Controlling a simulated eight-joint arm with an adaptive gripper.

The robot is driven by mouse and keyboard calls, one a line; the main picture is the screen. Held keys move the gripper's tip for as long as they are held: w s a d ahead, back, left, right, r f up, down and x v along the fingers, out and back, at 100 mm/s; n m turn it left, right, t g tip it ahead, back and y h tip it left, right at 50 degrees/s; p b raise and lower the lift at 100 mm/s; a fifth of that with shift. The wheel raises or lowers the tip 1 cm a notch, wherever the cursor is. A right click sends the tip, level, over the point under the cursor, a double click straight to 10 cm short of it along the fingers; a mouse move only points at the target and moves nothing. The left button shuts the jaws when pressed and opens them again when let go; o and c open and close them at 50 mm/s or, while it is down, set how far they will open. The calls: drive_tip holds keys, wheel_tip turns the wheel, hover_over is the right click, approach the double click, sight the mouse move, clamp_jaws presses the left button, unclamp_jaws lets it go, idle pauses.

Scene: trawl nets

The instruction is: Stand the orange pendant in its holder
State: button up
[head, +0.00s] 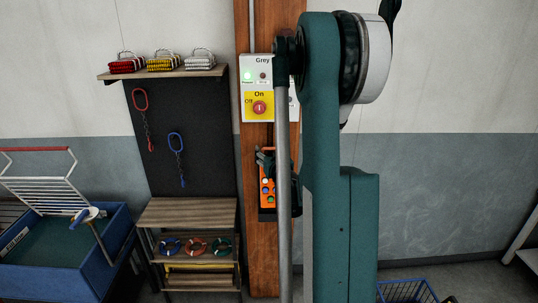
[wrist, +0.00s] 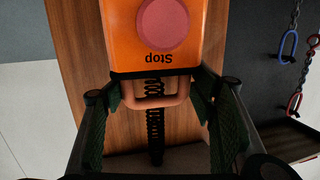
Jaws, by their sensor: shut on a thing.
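The orange pendant (head: 267,187) is upright in front of the wooden post in the head view, with several coloured buttons down its face. In the wrist view the pendant (wrist: 125,30) shows upside down, with a large red Stop button. My gripper (wrist: 158,92) is shut on a pale orange loop (wrist: 155,101) at the pendant's cable end, one green pad on each side. In the head view my gripper (head: 266,158) is at the pendant's top, partly behind my arm. A dark block (head: 267,215) shows at the pendant's bottom; I cannot tell whether it is the holder or whether they touch.
A switch panel (head: 259,72) is on the post (head: 262,250) above the pendant. A dark board (head: 185,110) with a red and a blue hook chain, and a wooden shelf unit (head: 187,212), stand left. A blue bin (head: 119,235) is farther left. A blue basket (head: 405,290) is low right.

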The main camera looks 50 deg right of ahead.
drive_tip(key=shift+x, duration=0.75)
drive_tip(key=shift+s+a+f+b, duration=0.1)
drive_tip(key=shift+s+f+b, duration=0.05)
drive_tip(key=shift+f+b, duration=0.95)
drive_tip(key=shift+s+f+b, duration=0.1)
drive_tip(key=shift+f+b, duration=0.75)
drive_tip(key=shift+f, duration=0.4)
drive_tip(key=shift+s+f, duration=0.1)
drive_tip(key=shift+f, duration=0.05)
drive_tip(key=o, duration=1.9)
drive_tip(key=shift+o, duration=0.2)
drive_tip(key=v, duration=1.2)
drive_tip(key=shift+a, duration=0.1)
